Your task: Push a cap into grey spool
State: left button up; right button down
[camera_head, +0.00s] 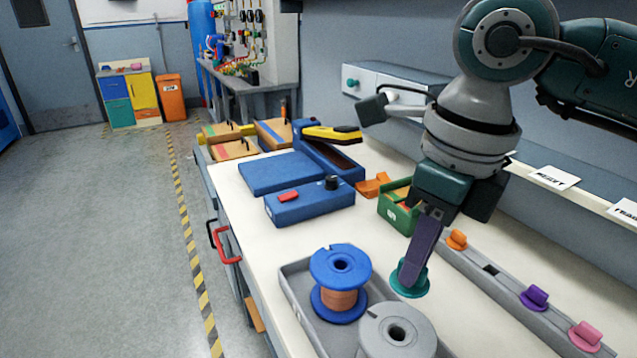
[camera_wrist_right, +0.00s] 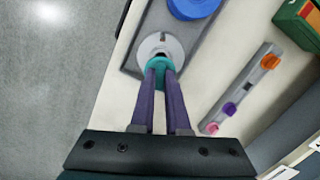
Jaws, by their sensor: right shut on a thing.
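The grey spool (camera_head: 372,328) stands in the front of a grey tray (camera_head: 297,293), with a dark hole in its top. It also shows in the right wrist view (camera_wrist_right: 150,45). My right gripper (camera_head: 412,268) points down with its purple fingers shut on a teal cap (camera_head: 409,288). In the head view the cap is just behind the grey spool. In the right wrist view the teal cap (camera_wrist_right: 160,64) overlaps the spool's edge; I cannot tell whether they touch. My left gripper is not in view.
A blue spool wound with copper wire (camera_head: 340,302) stands in the tray's back part. A grey rack (camera_head: 510,304) to the right holds orange (camera_head: 456,240), purple (camera_head: 535,297) and pink (camera_head: 585,337) caps. A blue box (camera_head: 310,205) and a green bin (camera_head: 396,216) stand farther back.

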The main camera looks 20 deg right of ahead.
aim_at(410, 295)
jog(key=shift+d+f+b, duration=0.15)
jog(key=shift+f+b, duration=0.5)
jog(key=shift+f, duration=0.1)
notch_tip(410, 295, down, 4)
jog(key=b, duration=0.3)
jog(key=shift+f, duration=0.2)
jog(key=shift+f+b, duration=0.5)
jog(key=shift+b, duration=0.1)
jog(key=shift+f, duration=0.2)
jog(key=shift+f+b, duration=0.1)
jog(key=shift+b, duration=0.3)
jog(key=shift+f+b, duration=0.95)
jog(key=shift+f, duration=0.05)
